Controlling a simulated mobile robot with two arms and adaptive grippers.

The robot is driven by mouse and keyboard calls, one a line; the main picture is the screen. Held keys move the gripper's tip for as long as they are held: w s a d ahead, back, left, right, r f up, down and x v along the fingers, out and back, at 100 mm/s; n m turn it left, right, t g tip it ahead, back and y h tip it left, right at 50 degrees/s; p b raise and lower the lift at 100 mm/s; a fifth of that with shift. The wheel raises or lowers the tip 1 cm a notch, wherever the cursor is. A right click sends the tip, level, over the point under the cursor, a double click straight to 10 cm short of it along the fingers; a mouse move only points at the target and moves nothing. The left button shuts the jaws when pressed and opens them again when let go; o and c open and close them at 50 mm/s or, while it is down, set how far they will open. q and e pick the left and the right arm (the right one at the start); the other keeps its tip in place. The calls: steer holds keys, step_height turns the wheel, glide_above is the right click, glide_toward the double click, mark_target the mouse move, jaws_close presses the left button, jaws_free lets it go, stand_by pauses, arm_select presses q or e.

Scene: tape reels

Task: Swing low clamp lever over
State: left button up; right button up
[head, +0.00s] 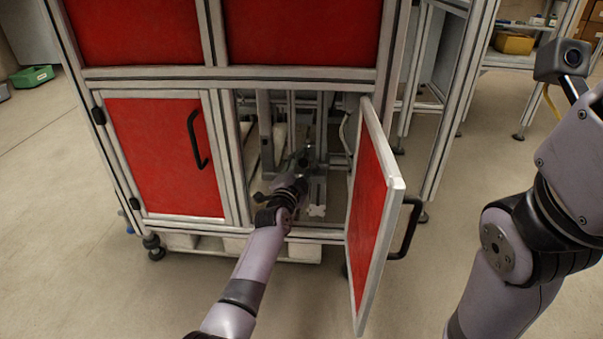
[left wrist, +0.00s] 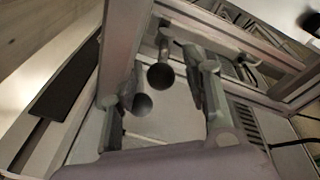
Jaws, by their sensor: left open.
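My left arm reaches into the open lower right compartment of the cabinet. The left gripper (head: 305,158) is small and dark against the fittings there. In the left wrist view the left gripper (left wrist: 168,88) has its two fingers spread apart. Two dark round knobs show between or just beyond the fingers: an upper knob (left wrist: 160,76) on a short grey arm, and a lower knob (left wrist: 142,104) nearer the left finger. They look like clamp lever ends; I cannot tell which is the low one, or whether a finger touches either. My right gripper is out of view.
The cabinet (head: 230,76) has a grey frame and red panels. Its open red door (head: 370,205) stands just right of my left arm, with a black handle (head: 406,228). A closed red door (head: 163,155) is on the left. Open floor (head: 80,260) lies left.

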arm_select(q)
steer(key=shift+w, duration=0.1)
jaws_close()
stand_by(0.6)
stand_by(0.3)
